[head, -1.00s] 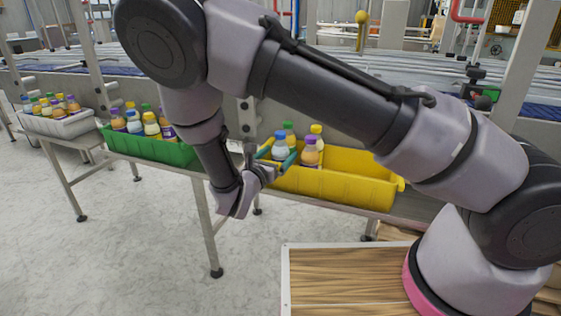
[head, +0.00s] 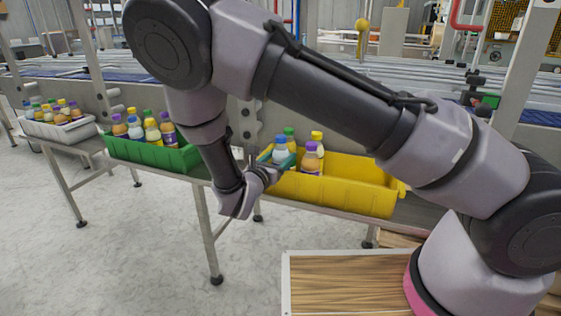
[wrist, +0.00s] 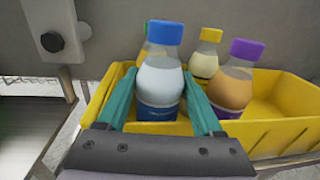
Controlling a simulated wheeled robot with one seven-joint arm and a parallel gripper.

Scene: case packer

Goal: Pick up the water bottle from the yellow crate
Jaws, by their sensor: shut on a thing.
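The water bottle (wrist: 161,80) has a blue cap, a whitish clear body and a dark blue label. It stands upright at the left end of the yellow crate (head: 345,196), and also shows in the head view (head: 280,150). My gripper (wrist: 158,98) has its teal fingers on both sides of the bottle, shut on it. The gripper also shows in the head view (head: 276,164) at the crate's left end. The bottle's base is hidden behind the gripper.
A purple-capped orange bottle (wrist: 233,82) stands close to the right finger. A yellow-capped bottle (wrist: 206,55) is behind, and a green-capped bottle (head: 290,138) stands behind the water bottle. The crate's right part is empty. A green crate (head: 150,152) with several bottles is to the left.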

